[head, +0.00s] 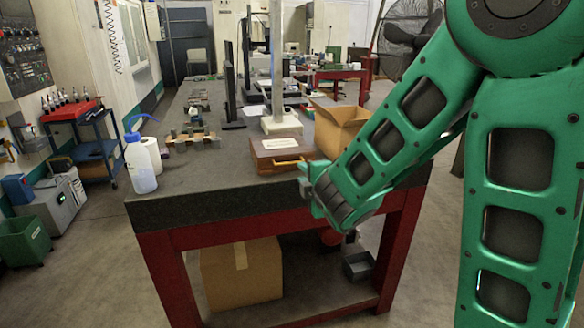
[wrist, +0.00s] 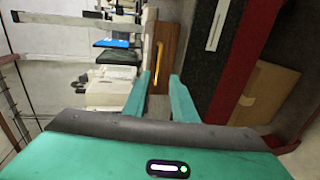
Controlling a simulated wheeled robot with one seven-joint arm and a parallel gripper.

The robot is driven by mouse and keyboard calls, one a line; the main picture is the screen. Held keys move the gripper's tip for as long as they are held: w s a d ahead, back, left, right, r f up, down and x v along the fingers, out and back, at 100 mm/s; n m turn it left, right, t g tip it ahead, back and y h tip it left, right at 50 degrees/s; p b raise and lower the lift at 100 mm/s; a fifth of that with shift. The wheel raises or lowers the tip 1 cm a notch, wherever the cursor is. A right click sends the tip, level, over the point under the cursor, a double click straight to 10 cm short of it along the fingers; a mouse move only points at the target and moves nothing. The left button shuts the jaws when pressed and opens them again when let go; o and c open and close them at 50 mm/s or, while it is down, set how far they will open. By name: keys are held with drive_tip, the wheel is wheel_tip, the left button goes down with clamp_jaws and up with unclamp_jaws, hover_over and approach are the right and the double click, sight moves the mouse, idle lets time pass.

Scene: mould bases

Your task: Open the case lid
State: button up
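The case (head: 262,162) is a brown box on the near part of the dark workbench, with a white label on top and a yellow handle (head: 285,167) on its front. Its lid looks shut. In the wrist view the case (wrist: 170,35) lies ahead, with the yellow handle (wrist: 158,48) as a thin upright bar between the lines of the fingers. My gripper (wrist: 158,85) is open and empty, its two green fingers apart and short of the handle. In the head view my gripper (head: 312,192) is at the bench's front edge, in front of the case's right side; its fingertips are partly hidden.
An open cardboard box (head: 338,128) stands right behind the case. A white bottle (head: 139,165) stands at the bench's left corner. A monitor (head: 230,88) and a white column (head: 277,65) stand farther back. The bench top (head: 210,182) left of the case is clear.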

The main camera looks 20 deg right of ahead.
approach(293, 166)
drive_tip(key=w, duration=0.1)
drive_tip(key=w+a, duration=0.1)
drive_tip(key=w, duration=0.1)
drive_tip(key=w+r, duration=0.1)
drive_tip(key=shift+w+a, duration=0.3)
drive_tip(key=shift+w, duration=0.05)
clamp_jaws()
drive_tip(key=shift+s+f, duration=0.1)
drive_tip(key=shift+f, duration=0.05)
idle(1.1)
